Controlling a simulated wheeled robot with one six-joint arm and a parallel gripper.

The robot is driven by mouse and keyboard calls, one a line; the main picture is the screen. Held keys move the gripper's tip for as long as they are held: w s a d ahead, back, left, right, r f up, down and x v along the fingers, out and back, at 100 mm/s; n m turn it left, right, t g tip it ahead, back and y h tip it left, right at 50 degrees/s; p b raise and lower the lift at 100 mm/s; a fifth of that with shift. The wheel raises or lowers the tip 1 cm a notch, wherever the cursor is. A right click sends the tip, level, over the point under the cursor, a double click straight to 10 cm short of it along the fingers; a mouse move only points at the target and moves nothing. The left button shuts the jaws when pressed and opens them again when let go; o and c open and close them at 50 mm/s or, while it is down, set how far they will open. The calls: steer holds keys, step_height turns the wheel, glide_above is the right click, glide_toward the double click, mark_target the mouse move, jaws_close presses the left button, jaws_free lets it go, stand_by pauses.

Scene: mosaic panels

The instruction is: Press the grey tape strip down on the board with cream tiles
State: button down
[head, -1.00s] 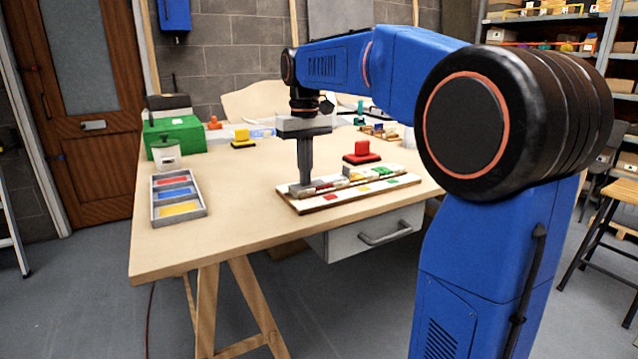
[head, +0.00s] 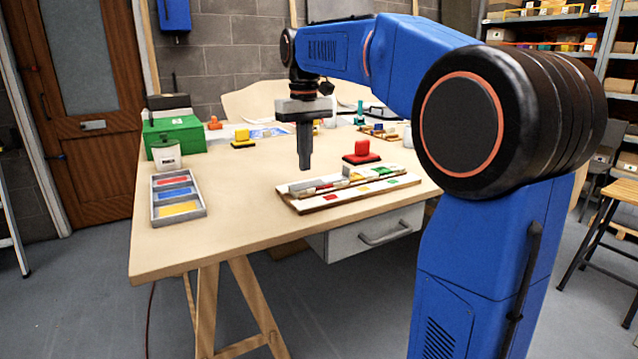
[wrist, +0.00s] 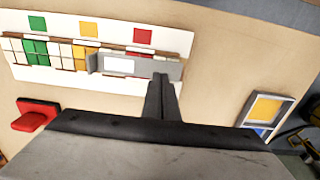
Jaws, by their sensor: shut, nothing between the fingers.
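The board with cream tiles (head: 372,198) lies near the table's front edge; it also shows at the upper left of the wrist view (wrist: 180,42). Its row holds cream, green and yellow tiles between brown rails. The grey tape strip (wrist: 146,67) lies along one end of the row, with a white patch on it and a grey piece standing up at its inner end. In the head view the strip (head: 302,187) is small. My gripper (head: 305,168) is shut and empty, pointing down above the strip's left end, apart from it. The wrist view shows its closed fingers (wrist: 160,80) near the strip.
A red-handled block (head: 361,153) stands behind the board, and a yellow one (head: 243,139) farther back. A grey tray (head: 178,197) with coloured compartments, a white cup (head: 167,155) and a green box (head: 175,136) stand at the left. The table between tray and board is clear.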

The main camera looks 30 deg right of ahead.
steer(key=shift+r, duration=2.1)
steer(key=s+a+f+t, duration=0.1)
steer(key=s+f+t, duration=0.1)
steer(key=s+f, duration=1.1)
steer(key=s+a+f+t, duration=0.2)
steer(key=s+f, duration=1.2)
steer(key=s, duration=0.3)
steer(key=shift+a+f+t, duration=0.15)
steer(key=shift+a+t, duration=0.1)
steer(key=shift+t, duration=0.15)
steer(key=shift+w, duration=0.1)
